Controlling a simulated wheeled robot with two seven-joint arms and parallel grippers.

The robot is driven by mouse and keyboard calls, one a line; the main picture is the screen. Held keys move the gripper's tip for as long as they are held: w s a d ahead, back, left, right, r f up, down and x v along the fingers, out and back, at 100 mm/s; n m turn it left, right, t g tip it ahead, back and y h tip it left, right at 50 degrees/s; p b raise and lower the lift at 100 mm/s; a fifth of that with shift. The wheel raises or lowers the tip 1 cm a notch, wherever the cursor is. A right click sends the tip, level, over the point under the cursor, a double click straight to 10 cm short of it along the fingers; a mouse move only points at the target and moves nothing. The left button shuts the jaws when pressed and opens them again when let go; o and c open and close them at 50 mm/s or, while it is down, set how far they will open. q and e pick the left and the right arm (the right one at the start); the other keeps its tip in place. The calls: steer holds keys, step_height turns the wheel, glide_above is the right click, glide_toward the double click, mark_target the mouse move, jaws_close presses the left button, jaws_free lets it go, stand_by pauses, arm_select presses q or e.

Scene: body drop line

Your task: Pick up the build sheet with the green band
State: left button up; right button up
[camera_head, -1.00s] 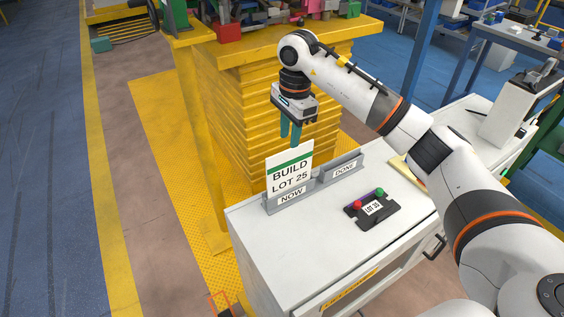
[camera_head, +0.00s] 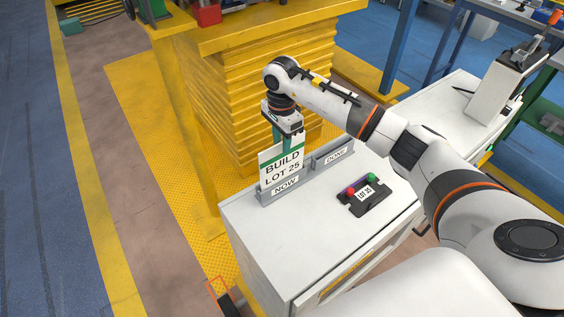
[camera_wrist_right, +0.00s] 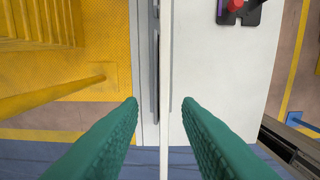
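The build sheet (camera_head: 281,168) is a white card with a green band along its top and the words BUILD LOT 25. It stands upright in the grey NOW holder (camera_head: 286,188) on the white cabinet top. My right gripper (camera_head: 285,143) is above it, with its green fingers down at the sheet's upper edge. In the right wrist view the fingers (camera_wrist_right: 160,101) are apart, one on each side of the sheet (camera_wrist_right: 166,80), which shows edge-on as a thin white strip. Gaps show on both sides of it. My left gripper is not in view.
The DONE holder (camera_head: 333,154) stands empty just right of the NOW holder. A dark LOT 25 plate (camera_head: 364,194) with red and green knobs lies on the cabinet top (camera_head: 310,235). A yellow ribbed column (camera_head: 255,90) stands close behind the cabinet.

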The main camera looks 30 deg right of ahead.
mark_target(275, 166)
step_height(275, 166, down, 3)
steer(key=shift+s+d+r, duration=0.1)
jaws_close()
steer(key=shift+r, duration=0.15)
